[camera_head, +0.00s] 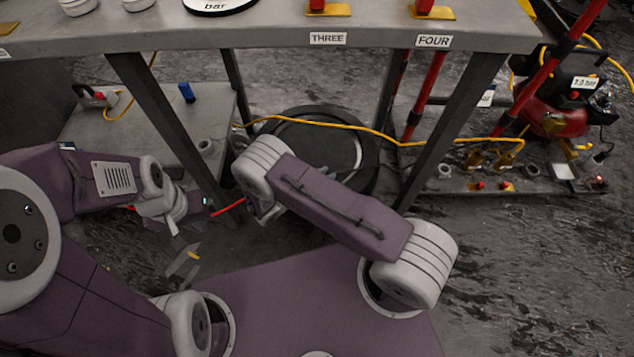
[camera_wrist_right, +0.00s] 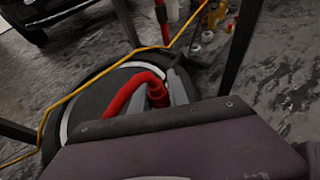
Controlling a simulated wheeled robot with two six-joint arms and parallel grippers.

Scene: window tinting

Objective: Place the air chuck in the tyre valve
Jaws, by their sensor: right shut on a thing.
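The tyre (camera_head: 370,160) lies flat on the floor under the table; its black side and pale rim also show in the right wrist view (camera_wrist_right: 95,100). My right gripper (camera_wrist_right: 168,92) is over the tyre, shut on a red, curved piece that looks like the air chuck (camera_wrist_right: 130,92). In the head view a red length (camera_head: 228,207) sticks out to the left of my right wrist, and my arm hides the fingers. The valve cannot be made out. My left gripper (camera_head: 186,258) hangs low at the left, apart from the tyre; its finger gap is unclear.
The grey table (camera_head: 200,35) with labels THREE and FOUR stands above the tyre, its legs (camera_head: 455,125) close to my right arm. A yellow hose (camera_head: 365,128) crosses the tyre. A low grey platform (camera_head: 140,130) is at left; a red compressor (camera_head: 555,115) is at right.

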